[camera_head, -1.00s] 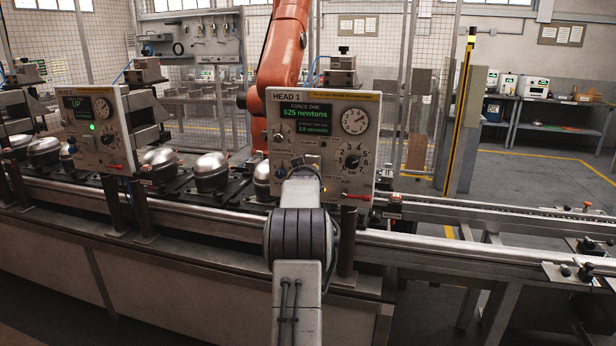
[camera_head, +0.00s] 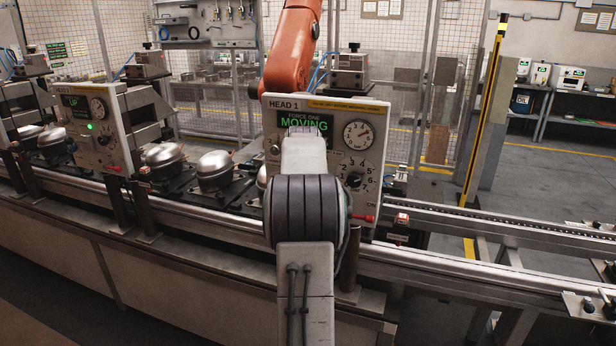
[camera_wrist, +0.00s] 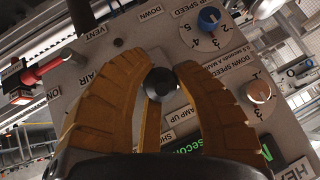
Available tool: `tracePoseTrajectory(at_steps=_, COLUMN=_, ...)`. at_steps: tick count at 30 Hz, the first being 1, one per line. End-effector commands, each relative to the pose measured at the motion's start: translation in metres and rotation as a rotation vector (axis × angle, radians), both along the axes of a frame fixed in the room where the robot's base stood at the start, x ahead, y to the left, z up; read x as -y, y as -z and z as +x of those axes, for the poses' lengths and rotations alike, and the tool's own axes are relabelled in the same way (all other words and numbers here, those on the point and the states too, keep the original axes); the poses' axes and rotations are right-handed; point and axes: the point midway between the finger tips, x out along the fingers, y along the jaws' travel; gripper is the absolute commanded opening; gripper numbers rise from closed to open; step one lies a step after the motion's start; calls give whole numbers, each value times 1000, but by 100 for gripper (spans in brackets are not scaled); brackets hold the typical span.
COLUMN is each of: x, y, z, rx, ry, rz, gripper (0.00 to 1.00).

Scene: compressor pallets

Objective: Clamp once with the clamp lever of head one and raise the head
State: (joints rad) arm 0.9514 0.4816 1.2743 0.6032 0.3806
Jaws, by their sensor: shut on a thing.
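The head 1 panel (camera_head: 335,108) stands in the middle of the head view, and its green display (camera_head: 304,141) reads "MOVING" under "FORCE ONE". In the wrist view, where the panel appears upside down, the clamp lever (camera_wrist: 160,81) shows as a round black knob by labels reading "DOWN" and, partly covered, "CLAMP UP". My gripper (camera_wrist: 158,72) has its yellow fingers on both sides of this knob and is shut on it. In the head view my arm hides the gripper and lever.
A red air handle (camera_wrist: 45,72), a blue speed knob (camera_wrist: 209,19) and a bare metal knob (camera_wrist: 258,91) sit close around my fingers. A second head panel (camera_head: 95,130) reading "UP" stands at left. Metal domes (camera_head: 214,168) sit on the line; its rail (camera_head: 460,275) runs across.

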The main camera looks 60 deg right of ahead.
Motion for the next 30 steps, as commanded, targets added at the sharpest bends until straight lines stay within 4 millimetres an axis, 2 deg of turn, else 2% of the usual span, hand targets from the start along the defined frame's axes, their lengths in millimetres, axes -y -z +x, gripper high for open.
tracePoseTrajectory(at_steps=11, x=0, y=-1, z=-1, rx=2, ry=2, rz=1, gripper=0)
tracePoseTrajectory(at_steps=12, x=0, y=-1, z=-1, rx=2, ry=2, rz=1, gripper=28)
tracePoseTrajectory(at_steps=18, x=-1, y=-1, z=0, rx=0, ry=2, rz=2, gripper=46)
tracePoseTrajectory(at_steps=21, x=-1, y=0, z=0, rx=0, ry=2, rz=3, gripper=54)
tracePoseTrajectory(at_steps=30, x=-2, y=-2, z=-1, rx=-1, ry=1, rz=3, gripper=54)
